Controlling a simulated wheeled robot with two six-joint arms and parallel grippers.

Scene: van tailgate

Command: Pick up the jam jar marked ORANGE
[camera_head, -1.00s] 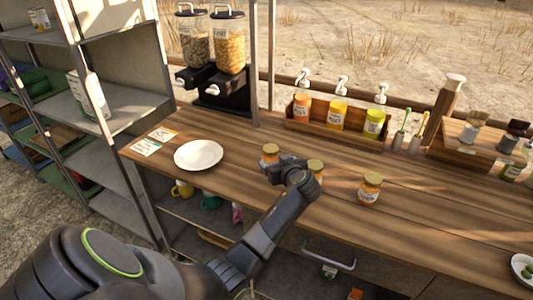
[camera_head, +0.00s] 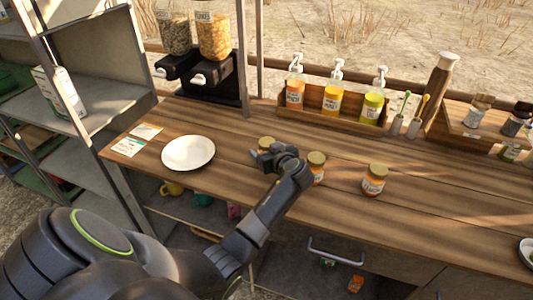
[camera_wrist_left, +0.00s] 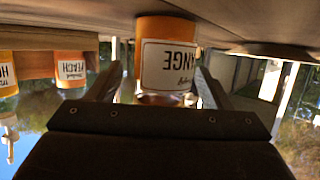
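The jam jar whose label shows "ANGE" (camera_wrist_left: 168,58) fills the middle of the left wrist view, which is upside down. In the head view a jar (camera_head: 266,142) with a gold lid stands on the counter, partly hidden by my left gripper (camera_head: 260,155). In the wrist view the fingers of my left gripper (camera_wrist_left: 158,88) lie on either side of the jar, with a gap showing at the left finger. The jar stands upright on the counter. Two similar jars stand to the right, one (camera_head: 317,168) partly behind my wrist and one (camera_head: 375,181) clear. My right gripper is not in view.
A white plate (camera_head: 188,153) lies left of the gripper, with cards (camera_head: 136,140) beyond it. A wooden rack (camera_head: 300,112) of pump bottles stands at the back; its peach bottle (camera_wrist_left: 70,68) shows in the wrist view.

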